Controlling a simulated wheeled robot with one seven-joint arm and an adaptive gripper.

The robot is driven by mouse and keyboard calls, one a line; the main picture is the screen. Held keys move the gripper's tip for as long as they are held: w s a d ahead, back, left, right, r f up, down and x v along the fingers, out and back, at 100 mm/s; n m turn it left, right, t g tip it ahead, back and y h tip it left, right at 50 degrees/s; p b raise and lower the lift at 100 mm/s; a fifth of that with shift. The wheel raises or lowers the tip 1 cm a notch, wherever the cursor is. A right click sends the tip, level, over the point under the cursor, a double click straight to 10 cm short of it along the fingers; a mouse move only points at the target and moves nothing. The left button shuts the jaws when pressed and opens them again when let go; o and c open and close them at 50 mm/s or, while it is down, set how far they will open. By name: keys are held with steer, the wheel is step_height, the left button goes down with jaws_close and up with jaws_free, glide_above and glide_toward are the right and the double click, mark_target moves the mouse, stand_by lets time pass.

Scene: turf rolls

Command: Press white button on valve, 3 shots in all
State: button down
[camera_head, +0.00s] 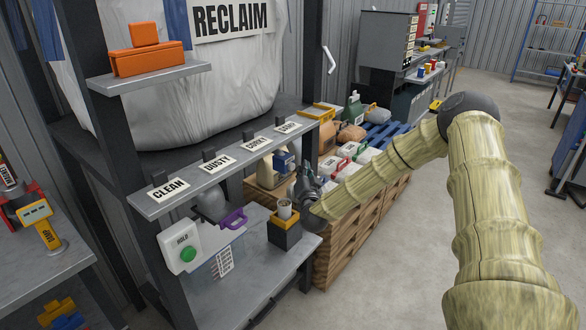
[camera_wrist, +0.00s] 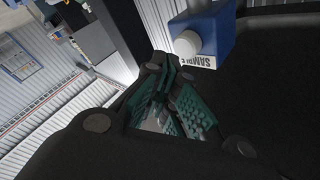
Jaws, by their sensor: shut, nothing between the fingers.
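The valve is a blue block (camera_head: 283,161) under the label shelf in the head view. In the wrist view the blue valve (camera_wrist: 219,32) carries a SAMPLE label, and its round white button (camera_wrist: 187,44) faces my gripper. My gripper (camera_head: 301,178) is just right of the valve in the head view. In the wrist view my gripper (camera_wrist: 168,95) has its green-padded fingers shut and empty, with the tips a little below the button. I cannot tell whether they touch it. A pale cup (camera_head: 285,209) stands in a dark holder with a yellow rim (camera_head: 285,228) below.
A label shelf (camera_head: 228,168) reads CLEAN, DUSTY and more above the valve. A HOLD box (camera_head: 180,246) with a green button hangs at the left. A grey lower shelf (camera_head: 236,281) has bare room in front. Wooden crates (camera_head: 345,245) stand close on the right; the floor beyond is clear.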

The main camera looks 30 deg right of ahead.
steer(key=shift+s, duration=0.1)
steer(key=s, duration=0.1)
steer(key=s+d+p, duration=0.1)
steer(key=s, duration=0.1)
steer(key=s+d, duration=0.1)
steer(key=shift+s, duration=0.2)
stand_by(0.4)
stand_by(0.3)
steer(key=s+a+f+n+g+y, duration=0.1)
steer(key=s+a+f+n+y, duration=0.15)
steer(key=a+f, duration=0.4)
steer(key=s+a+f+n+g+y, duration=0.2)
steer(key=a+f+y, duration=0.1)
steer(key=a+f, duration=0.4)
steer(key=s+a+f+n+g+y, duration=0.3)
steer(key=s+a+f+g, duration=0.2)
steer(key=s+a+f, duration=0.6)
steer(key=s+a+f+n+g, duration=0.1)
steer(key=s+a+f+g, duration=0.15)
steer(key=s, duration=0.55)
steer(key=s+a+f+n+g, duration=0.1)
steer(key=s+a+f+g, duration=0.2)
steer(key=s, duration=0.5)
steer(key=s+f+n+g, duration=0.2)
steer(key=s+g, duration=0.2)
steer(key=s, duration=1.5)
steer(key=shift+d+h, duration=0.3)
steer(key=shift+h, duration=0.15)
